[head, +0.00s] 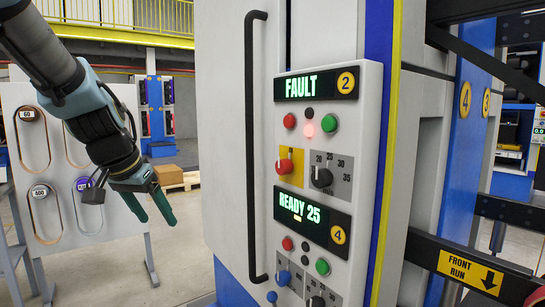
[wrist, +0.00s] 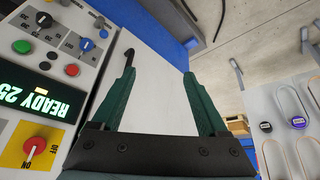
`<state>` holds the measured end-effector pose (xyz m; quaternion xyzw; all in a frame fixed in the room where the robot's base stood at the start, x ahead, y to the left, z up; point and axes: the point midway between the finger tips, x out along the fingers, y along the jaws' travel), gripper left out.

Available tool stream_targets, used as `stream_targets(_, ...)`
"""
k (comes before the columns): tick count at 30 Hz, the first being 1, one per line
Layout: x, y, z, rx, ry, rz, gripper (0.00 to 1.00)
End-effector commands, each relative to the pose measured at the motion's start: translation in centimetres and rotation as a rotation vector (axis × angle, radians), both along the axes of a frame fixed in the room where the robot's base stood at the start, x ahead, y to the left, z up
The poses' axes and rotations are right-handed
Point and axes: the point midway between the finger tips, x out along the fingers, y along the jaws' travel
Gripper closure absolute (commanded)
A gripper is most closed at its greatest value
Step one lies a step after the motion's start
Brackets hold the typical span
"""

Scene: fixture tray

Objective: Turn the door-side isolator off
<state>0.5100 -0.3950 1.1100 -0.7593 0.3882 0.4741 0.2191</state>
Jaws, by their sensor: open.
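A red rotary knob (head: 283,166) on a yellow plate (head: 297,160) sits on the left, handle side of the control panel, under the FAULT display (head: 306,86). Its pale mark seems to point up. In the wrist view the red knob (wrist: 35,146) is at lower left, with ON/OFF lettering too small to read surely. A blue knob (head: 283,278) sits on a grey plate below the READY 25 display (head: 309,213); it also shows in the wrist view (wrist: 86,45). My gripper (head: 157,217) is open and empty, left of the panel and apart from it.
A long black door handle (head: 251,150) stands between my gripper and the panel. A dark numbered selector (head: 322,177) is beside the red knob. Red (head: 290,121) and green buttons (head: 329,123) are above. A tag board (head: 75,180) stands at left, behind my arm.

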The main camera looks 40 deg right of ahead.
Motion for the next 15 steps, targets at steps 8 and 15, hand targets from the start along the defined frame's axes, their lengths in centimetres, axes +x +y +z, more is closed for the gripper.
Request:
stream_targets(8,-7.9,-16.2,13.8,-0.202,-0.233,-0.580,0.23)
stream_targets(15,-10.3,-19.3,16.0,-0.248,-0.282,-0.697,0.23)
